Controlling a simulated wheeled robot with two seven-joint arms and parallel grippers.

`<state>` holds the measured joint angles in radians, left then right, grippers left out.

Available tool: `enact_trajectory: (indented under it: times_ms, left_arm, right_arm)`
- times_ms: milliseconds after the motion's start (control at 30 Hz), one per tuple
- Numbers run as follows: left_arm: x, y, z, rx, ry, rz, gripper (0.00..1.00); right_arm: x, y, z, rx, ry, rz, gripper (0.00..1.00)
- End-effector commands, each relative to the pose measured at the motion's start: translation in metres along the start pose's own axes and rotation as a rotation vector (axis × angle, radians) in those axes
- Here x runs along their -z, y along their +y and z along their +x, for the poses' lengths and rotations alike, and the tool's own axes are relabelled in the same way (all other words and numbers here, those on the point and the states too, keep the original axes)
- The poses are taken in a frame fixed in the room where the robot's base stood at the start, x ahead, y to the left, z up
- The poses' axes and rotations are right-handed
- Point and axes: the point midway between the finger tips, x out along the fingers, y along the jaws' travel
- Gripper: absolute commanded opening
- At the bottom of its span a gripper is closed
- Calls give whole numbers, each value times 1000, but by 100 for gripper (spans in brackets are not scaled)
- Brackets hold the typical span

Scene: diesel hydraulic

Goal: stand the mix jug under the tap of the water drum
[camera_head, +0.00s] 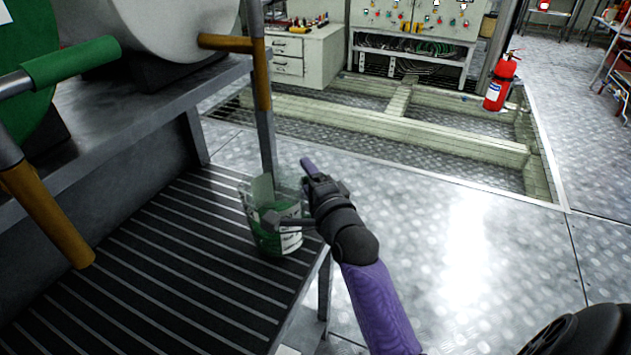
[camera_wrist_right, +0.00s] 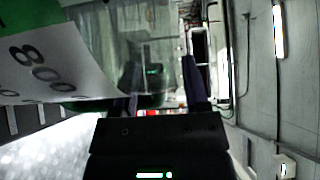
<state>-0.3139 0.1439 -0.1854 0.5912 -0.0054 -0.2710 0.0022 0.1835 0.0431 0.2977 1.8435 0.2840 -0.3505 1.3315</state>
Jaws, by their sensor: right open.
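The mix jug (camera_head: 277,240) is clear with a green lower part and a white label. It appears to stand upright on the slatted grating near its right end. My right gripper (camera_head: 287,192) is open at the jug's right side, its fingers close to the rim and wall; I cannot tell whether they touch. In the right wrist view the jug's label (camera_wrist_right: 55,62) fills the left. A pale drum (camera_head: 165,25) and a green-ended drum (camera_head: 30,105) lie on the shelf. Brown-and-grey pipework (camera_head: 262,85) runs down above the jug. Which drum holds water is unclear. My left gripper is not visible.
The slatted grating (camera_head: 150,270) is bare left of the jug. Another brown pipe (camera_head: 45,215) hangs over its left part. The shelf edge (camera_head: 150,115) overhangs the grating. A floor pit (camera_head: 390,120), a cabinet (camera_head: 305,55) and a red extinguisher (camera_head: 499,85) lie beyond.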

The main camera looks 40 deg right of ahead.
Motion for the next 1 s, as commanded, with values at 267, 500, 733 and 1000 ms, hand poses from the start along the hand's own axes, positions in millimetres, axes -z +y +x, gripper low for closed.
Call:
enact_trajectory:
  times_ms: [267,500,733,1000]
  left_arm:
    - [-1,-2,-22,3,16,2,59]
    - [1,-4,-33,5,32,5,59]
    - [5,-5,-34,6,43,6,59]
    - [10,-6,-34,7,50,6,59]
  right_arm:
    - [0,-3,-56,-4,0,1,58]
    - [0,-1,-106,-3,-1,0,58]
    - [0,0,-120,0,0,0,58]
    - [0,0,-119,0,0,1,58]
